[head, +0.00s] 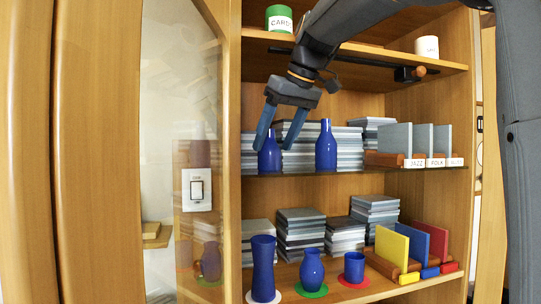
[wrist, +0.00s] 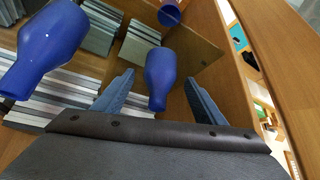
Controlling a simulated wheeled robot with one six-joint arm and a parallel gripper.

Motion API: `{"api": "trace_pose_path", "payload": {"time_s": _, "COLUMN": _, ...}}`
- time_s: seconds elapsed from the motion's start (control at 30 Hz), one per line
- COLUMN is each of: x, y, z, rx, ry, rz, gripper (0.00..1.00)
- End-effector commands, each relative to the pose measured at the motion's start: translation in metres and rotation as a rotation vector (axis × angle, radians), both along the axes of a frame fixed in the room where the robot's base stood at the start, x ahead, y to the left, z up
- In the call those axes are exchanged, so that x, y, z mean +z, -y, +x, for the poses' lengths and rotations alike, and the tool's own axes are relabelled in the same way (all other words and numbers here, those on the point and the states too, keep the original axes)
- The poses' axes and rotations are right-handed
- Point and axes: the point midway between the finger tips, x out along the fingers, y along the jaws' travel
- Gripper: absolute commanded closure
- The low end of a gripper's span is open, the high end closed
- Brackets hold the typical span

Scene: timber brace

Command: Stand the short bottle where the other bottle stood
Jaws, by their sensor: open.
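Two blue bottles stand upright on the middle shelf. The left one (head: 269,156) looks shorter; the right one (head: 326,150) looks taller. My gripper (head: 281,138) is open and points down in front of the left bottle, its fingers partly covering it. In the wrist view, the shorter bottle (wrist: 160,76) shows between the spread fingers (wrist: 155,95), with no visible contact. The taller bottle (wrist: 45,45) shows at upper left, outside the fingers. I see no marked spot for either bottle on this shelf.
Stacks of grey cases (head: 350,145) stand behind the bottles, with labelled dividers (head: 418,143) to the right. On the lower shelf stand a tall blue vase (head: 263,268), a small vase (head: 312,270) and a cup (head: 354,267) on coloured discs. A glass door (head: 180,120) is at left.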

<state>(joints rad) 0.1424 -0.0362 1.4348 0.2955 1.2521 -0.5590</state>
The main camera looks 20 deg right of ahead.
Motion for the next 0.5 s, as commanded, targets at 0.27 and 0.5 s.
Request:
{"api": "trace_pose_path", "payload": {"time_s": 0.27, "x": 0.045, "y": 0.012, "z": -0.026, "rx": -0.001, "ry": 0.003, "rz": 0.000, "gripper": 0.35}}
{"api": "trace_pose_path", "payload": {"time_s": 0.5, "x": 0.063, "y": 0.016, "z": -0.037, "rx": -0.001, "ry": 0.000, "rz": -0.001, "gripper": 0.35}}
